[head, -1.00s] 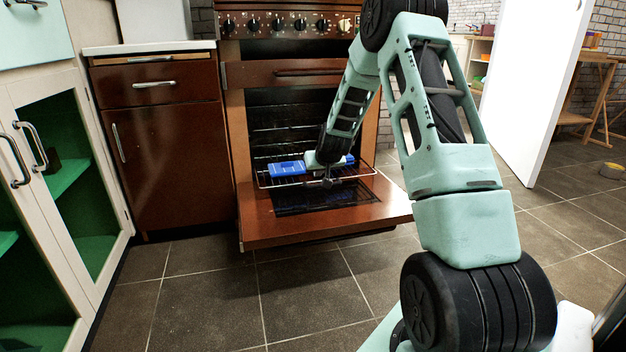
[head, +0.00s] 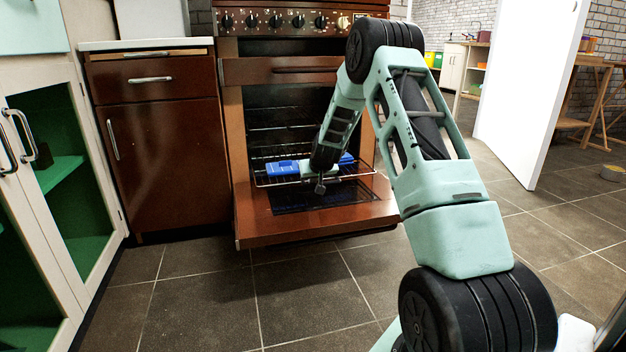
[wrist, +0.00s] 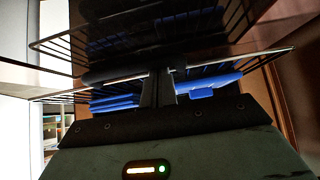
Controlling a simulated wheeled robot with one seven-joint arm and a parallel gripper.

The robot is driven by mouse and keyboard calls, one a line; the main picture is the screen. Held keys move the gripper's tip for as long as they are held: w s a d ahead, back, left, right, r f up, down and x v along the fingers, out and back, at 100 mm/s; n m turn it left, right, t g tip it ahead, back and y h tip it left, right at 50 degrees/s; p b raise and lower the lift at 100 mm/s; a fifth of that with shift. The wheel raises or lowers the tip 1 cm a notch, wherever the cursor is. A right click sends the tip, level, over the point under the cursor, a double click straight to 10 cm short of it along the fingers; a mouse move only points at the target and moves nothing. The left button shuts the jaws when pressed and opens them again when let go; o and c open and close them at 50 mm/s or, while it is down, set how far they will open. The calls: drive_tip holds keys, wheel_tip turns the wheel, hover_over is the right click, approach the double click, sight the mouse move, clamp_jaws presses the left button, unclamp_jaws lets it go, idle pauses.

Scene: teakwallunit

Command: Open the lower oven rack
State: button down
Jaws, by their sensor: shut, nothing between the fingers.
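The oven door (head: 270,229) is folded down flat. The lower oven rack (head: 262,184) sticks out over the inner part of the door and carries blue items (head: 282,167). My gripper (head: 320,187) is low at the front of this rack, near its front rail, and largely hidden behind my wrist in the head view. In the wrist view my gripper's dark fingers (wrist: 157,88) are together with nothing between them. A wire rail crosses close by them, and blue items (wrist: 115,102) show on both sides. I cannot tell whether the fingers touch the rail.
Another rack (head: 280,127) sits higher inside the oven. A brown cabinet (head: 165,165) stands at the left of the oven, and a cream cabinet with glass doors (head: 60,170) is at the far left. The tiled floor (head: 200,300) in front is clear. A white door (head: 530,90) stands at right.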

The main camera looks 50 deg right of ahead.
drive_tip(key=s+a, duration=0.1)
drive_tip(key=s, duration=0.1)
drive_tip(key=s+a, duration=0.1)
drive_tip(key=s, duration=0.1)
drive_tip(key=shift+a, duration=0.2)
drive_tip(key=shift+r, duration=0.1)
drive_tip(key=shift+s+a+r+p, duration=0.1)
drive_tip(key=shift+r+p, duration=0.15)
drive_tip(key=shift+p, duration=0.2)
drive_tip(key=p+v, duration=0.9)
drive_tip(key=v, duration=0.7)
drive_tip(key=shift+s+r, duration=0.2)
drive_tip(key=shift+a, duration=0.1)
